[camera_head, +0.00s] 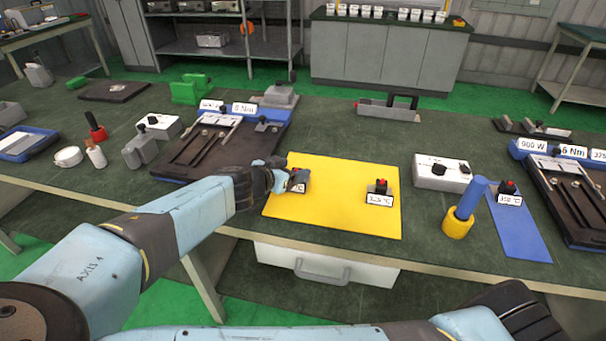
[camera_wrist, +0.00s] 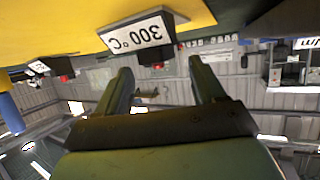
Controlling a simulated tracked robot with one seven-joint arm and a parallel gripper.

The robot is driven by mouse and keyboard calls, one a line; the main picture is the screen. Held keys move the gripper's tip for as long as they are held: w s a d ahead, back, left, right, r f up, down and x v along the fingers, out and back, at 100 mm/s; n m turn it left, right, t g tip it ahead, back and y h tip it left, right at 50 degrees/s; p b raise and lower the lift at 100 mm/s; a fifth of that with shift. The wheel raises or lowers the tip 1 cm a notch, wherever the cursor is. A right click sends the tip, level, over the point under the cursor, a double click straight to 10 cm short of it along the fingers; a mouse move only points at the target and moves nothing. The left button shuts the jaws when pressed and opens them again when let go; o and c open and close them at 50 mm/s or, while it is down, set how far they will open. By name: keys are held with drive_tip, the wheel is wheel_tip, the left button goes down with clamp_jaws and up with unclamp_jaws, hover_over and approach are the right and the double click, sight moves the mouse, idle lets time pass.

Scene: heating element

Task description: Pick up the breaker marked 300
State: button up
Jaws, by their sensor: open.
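The breaker marked 300 °C (camera_wrist: 157,52) is a small black block with a red part and a white label. In the wrist view it appears upside down, just beyond and between my fingertips. In the head view this breaker (camera_head: 299,186) stands on the left part of the yellow mat (camera_head: 335,225), partly hidden by my gripper (camera_head: 284,174). My gripper (camera_wrist: 160,72) is open, with a finger to each side of the breaker in the picture; I cannot tell whether they touch it. A second breaker (camera_head: 380,190) stands at the mat's right, its label hard to read.
A breaker marked 350 °C (camera_head: 508,190) stands on a blue mat (camera_head: 500,225), beside a blue-handled tool in a yellow holder (camera_head: 457,224). A white box with a knob (camera_head: 441,172) stands right of the yellow mat. A dark fixture (camera_head: 210,150) is to the left. The mat's middle is clear.

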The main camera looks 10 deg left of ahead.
drive_tip(key=shift+w+f, duration=0.3)
drive_tip(key=shift+w, duration=0.05)
drive_tip(key=shift+d, duration=0.15)
clamp_jaws()
idle(0.3)
